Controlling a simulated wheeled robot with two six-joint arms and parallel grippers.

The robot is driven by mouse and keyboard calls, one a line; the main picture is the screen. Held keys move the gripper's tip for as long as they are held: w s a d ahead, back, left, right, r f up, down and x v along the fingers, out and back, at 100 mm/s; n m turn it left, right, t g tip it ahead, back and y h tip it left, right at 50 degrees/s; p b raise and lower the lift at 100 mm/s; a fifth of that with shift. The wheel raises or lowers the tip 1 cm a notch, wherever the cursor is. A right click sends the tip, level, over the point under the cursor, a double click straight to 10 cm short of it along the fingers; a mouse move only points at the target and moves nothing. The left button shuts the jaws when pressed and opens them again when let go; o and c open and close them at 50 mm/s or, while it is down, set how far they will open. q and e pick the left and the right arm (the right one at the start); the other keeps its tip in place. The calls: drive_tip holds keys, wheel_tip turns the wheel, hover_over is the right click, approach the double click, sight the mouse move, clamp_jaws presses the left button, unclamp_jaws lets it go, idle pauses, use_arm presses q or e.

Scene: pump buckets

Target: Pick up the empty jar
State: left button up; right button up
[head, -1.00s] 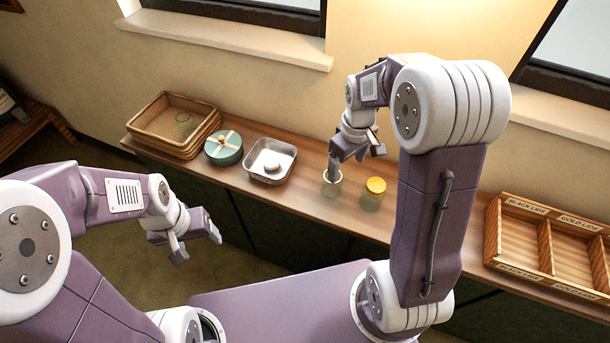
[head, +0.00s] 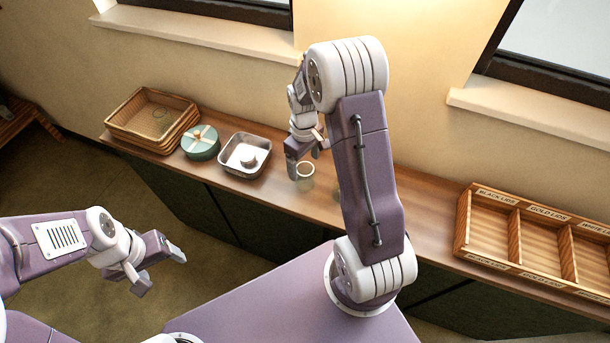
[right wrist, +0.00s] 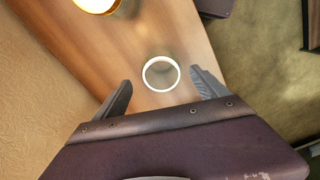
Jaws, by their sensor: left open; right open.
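The empty jar (head: 304,181) is clear glass with a pale rim and stands lidless on the wooden counter. In the right wrist view its round rim (right wrist: 161,88) lies between and just ahead of my right gripper's fingertips. My right gripper (head: 307,160) is open, with one finger beside the jar's left side in the head view. Both its fingers (right wrist: 160,85) stand apart from the rim in the right wrist view. My left gripper (head: 160,270) is open and empty, in front of the counter at lower left.
A gold-lidded jar (right wrist: 97,4) stands nearby, mostly hidden behind my right arm in the head view.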

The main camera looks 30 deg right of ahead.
drive_tip(key=f, duration=0.3)
drive_tip(key=f+p, duration=0.1)
drive_tip(key=shift+s+a+f, duration=0.1)
drive_tip(key=shift+s+f, duration=0.05)
drive_tip(key=shift+s, duration=0.15)
drive_tip(key=shift+w+f, duration=0.1)
drive_tip(key=shift+f, duration=0.25)
drive_tip(key=shift+r, duration=0.1)
drive_tip(key=c, duration=1.6)
drive_tip(key=shift+r, duration=0.45)
drive_tip(key=shift+c, duration=0.2)
wheel_tip(320, 180, up, 3)
drive_tip(key=shift+f+b, duration=0.1)
drive_tip(key=shift+b, duration=0.4)
drive_tip(key=s+a+r+b, duration=0.1)
drive_tip(key=s+a+r, duration=0.1)
drive_tip(key=s+r, duration=0.5)
drive_tip(key=s, duration=0.4)
drive_tip(key=shift+s+a+r, duration=0.15)
drive_tip(key=shift+s+a, duration=0.1)
